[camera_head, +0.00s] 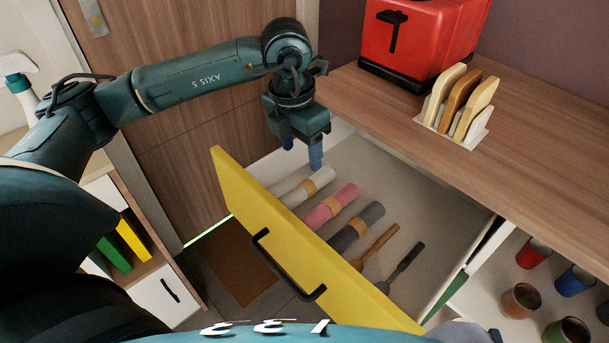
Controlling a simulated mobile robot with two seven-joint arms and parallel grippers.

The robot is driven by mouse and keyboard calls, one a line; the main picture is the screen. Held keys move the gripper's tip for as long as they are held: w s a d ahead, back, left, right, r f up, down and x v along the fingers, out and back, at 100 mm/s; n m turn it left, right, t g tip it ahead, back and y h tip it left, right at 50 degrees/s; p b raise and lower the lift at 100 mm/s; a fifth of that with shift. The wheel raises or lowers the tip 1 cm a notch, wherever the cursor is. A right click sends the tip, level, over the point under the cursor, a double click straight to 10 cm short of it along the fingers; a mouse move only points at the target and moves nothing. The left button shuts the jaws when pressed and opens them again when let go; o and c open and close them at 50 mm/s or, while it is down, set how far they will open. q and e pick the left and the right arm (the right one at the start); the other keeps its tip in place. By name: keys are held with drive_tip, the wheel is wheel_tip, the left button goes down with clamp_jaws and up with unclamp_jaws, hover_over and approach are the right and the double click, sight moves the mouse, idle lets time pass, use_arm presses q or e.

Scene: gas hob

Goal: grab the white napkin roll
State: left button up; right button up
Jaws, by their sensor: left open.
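The white napkin roll (295,194) lies in the open drawer, at the end nearest the wooden door. It has a tan ring around its middle, and the drawer front partly hides its near end. My left gripper (302,156) hangs above the drawer, a little beyond the white roll's far end. Its blue-tipped fingers point down, open, with nothing seen between them. I cannot judge its exact height above the roll. My right gripper is not in view.
The yellow drawer front (232,175) has a black handle. Beside the white roll lie a pink roll (317,217), a grey roll (345,238) and two utensils. A wooden counter (400,128) overhangs the drawer's far side, carrying a red toaster (425,40) and a board rack.

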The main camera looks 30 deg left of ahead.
use_arm(q)
drive_tip(key=b, duration=0.1)
hover_over(307, 182)
drive_tip(key=s, duration=0.2)
wheel_tip(307, 182, down, 8)
drive_tip(key=shift+d+r, duration=0.15)
drive_tip(key=shift+r, duration=0.1)
drive_tip(key=f, duration=0.1)
drive_tip(key=w+f, duration=0.1)
drive_tip(key=f, duration=0.3)
drive_tip(key=shift+w+f+b, duration=0.1)
drive_tip(key=shift+w+b, duration=0.3)
drive_tip(key=shift+f, duration=0.15)
drive_tip(key=c, duration=1.1)
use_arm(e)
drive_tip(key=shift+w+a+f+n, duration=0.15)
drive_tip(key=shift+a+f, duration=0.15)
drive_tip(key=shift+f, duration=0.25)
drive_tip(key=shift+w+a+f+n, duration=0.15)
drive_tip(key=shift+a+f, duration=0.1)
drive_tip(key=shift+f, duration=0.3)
use_arm(q)
drive_tip(key=shift+o, duration=0.2)
